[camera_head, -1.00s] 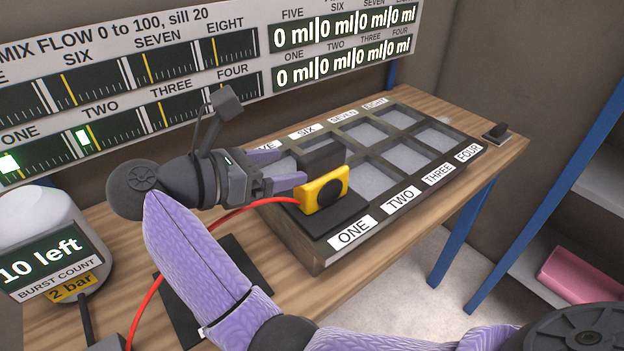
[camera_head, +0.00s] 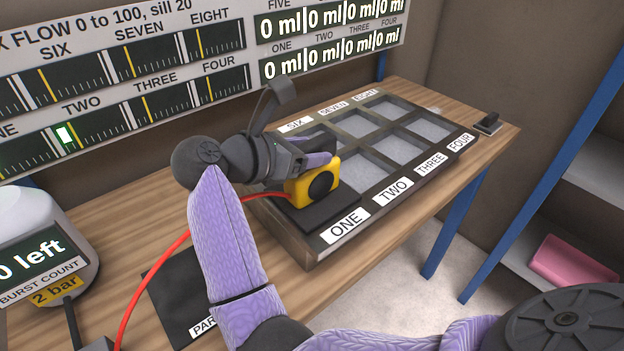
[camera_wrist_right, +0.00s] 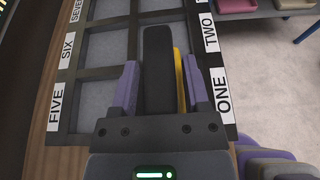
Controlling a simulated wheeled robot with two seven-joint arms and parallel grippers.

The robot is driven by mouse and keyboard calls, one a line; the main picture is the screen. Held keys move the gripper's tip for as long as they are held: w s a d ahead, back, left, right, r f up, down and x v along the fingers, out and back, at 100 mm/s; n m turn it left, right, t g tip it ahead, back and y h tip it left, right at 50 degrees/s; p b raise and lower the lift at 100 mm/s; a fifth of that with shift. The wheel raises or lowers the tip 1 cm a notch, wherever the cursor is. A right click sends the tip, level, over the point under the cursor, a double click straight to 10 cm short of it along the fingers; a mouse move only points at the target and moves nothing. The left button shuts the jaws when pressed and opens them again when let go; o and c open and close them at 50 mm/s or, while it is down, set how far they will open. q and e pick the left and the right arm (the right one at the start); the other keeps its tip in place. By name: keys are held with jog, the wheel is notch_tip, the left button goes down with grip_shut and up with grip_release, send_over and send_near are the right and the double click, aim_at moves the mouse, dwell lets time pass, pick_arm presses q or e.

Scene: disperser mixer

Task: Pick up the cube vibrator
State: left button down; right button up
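The cube vibrator, a yellow block (camera_head: 297,193) with a round black face and a dark body behind it, sits on a black pad over cell ONE of the dark grid tray (camera_head: 300,240). A red hose runs from it to the left. My right gripper (camera_head: 312,162) is at the vibrator from the left. In the right wrist view its purple fingers (camera_wrist_right: 160,90) stand either side of the dark body (camera_wrist_right: 158,70) and the yellow strip (camera_wrist_right: 181,80). A narrow gap shows beside the left finger, so it looks open around the vibrator. My left gripper is not in view.
The wooden bench (camera_head: 150,235) carries the tray, a burst counter (camera_head: 45,265) at left, a black mat (camera_head: 185,300) in front and a small dark switch (camera_head: 487,123) at right. Gauge panels (camera_head: 120,90) rise behind. The other tray cells look free of objects.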

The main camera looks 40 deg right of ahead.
grip_shut()
dwell(1.1)
